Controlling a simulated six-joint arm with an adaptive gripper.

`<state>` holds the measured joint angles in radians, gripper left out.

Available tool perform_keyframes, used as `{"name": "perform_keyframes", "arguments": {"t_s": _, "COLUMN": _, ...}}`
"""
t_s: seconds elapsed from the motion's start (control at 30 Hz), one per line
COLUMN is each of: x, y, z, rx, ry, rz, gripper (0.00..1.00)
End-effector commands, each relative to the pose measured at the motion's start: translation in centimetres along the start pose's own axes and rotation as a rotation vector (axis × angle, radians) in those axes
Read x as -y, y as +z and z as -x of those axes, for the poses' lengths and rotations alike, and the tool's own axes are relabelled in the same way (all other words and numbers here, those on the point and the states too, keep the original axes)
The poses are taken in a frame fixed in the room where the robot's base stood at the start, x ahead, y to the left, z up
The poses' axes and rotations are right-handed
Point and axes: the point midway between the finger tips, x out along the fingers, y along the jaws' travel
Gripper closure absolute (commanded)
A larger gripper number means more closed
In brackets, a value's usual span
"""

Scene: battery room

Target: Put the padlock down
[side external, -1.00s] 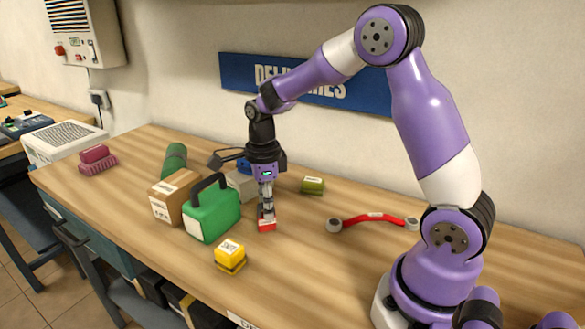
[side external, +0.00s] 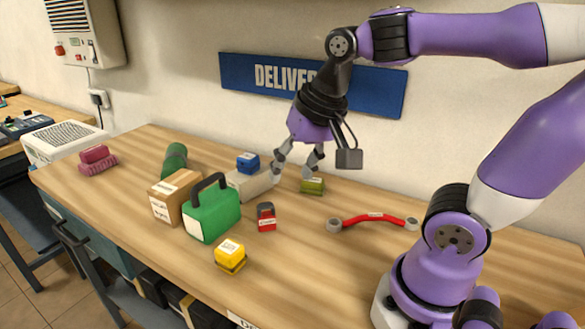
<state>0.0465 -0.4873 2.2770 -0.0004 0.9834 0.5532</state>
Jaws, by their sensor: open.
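The padlock (side external: 266,217), with a red body, a pale label and a dark upper part, stands on the wooden table to the right of the green case. My gripper (side external: 292,177) is open and empty. In the picture it is above and to the right of the padlock, apart from it. Its fingers are spread, one near the grey-beige box and the other near the olive block; I cannot tell whether they touch anything.
A green case (side external: 212,212) and a cardboard box (side external: 172,194) stand left of the padlock. A yellow block (side external: 230,257) lies in front. A grey-beige box (side external: 249,184), a blue item (side external: 248,162) and an olive block (side external: 313,187) are behind. A red-handled bar (side external: 372,217) lies right.

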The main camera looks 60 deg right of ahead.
Motion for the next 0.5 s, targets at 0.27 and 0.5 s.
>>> {"name": "perform_keyframes", "arguments": {"t_s": 0.27, "x": -0.8, "y": 3.1, "z": 0.2, "rx": -0.111, "ry": -0.053, "rz": 0.562, "gripper": 0.45}}
{"name": "perform_keyframes", "arguments": {"t_s": 0.5, "x": -0.9, "y": 3.2, "z": 0.2, "rx": -0.115, "ry": -0.053, "rz": 0.598, "gripper": 0.45}}
